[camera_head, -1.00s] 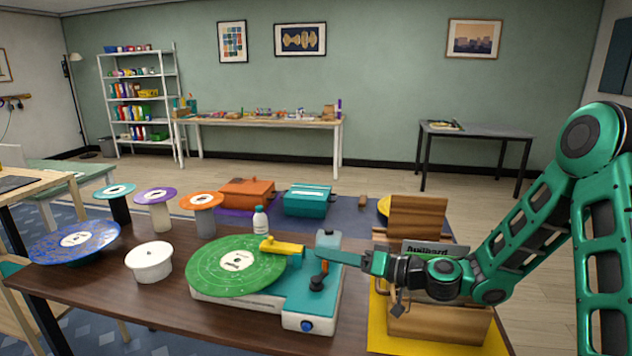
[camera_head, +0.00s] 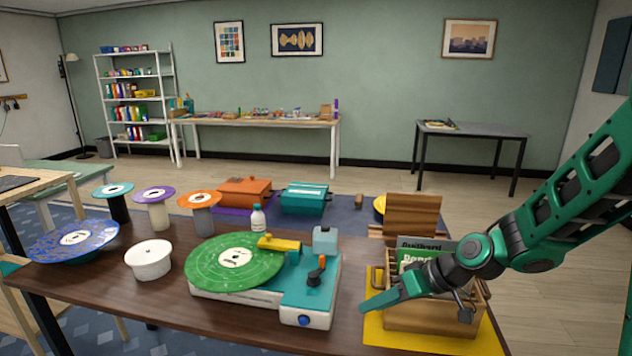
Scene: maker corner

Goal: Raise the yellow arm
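The yellow arm (camera_head: 279,243) lies low over the right part of the green record (camera_head: 235,262), its free end above the disc. The record sits on the white and teal turntable (camera_head: 306,290). My gripper (camera_head: 372,306) is to the right of the turntable, over the yellow mat's left edge, apart from the yellow arm and the lever. Its fingers appear as one narrow shape, so I cannot tell whether they are open or shut.
A wooden record crate (camera_head: 432,314) stands on a yellow mat (camera_head: 388,339) behind my gripper. A white bottle (camera_head: 257,218) stands behind the turntable. A white tub (camera_head: 149,259), a blue disc (camera_head: 74,240) and several disc-topped stands are at the left. Orange (camera_head: 245,191) and teal (camera_head: 304,198) boxes stand behind.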

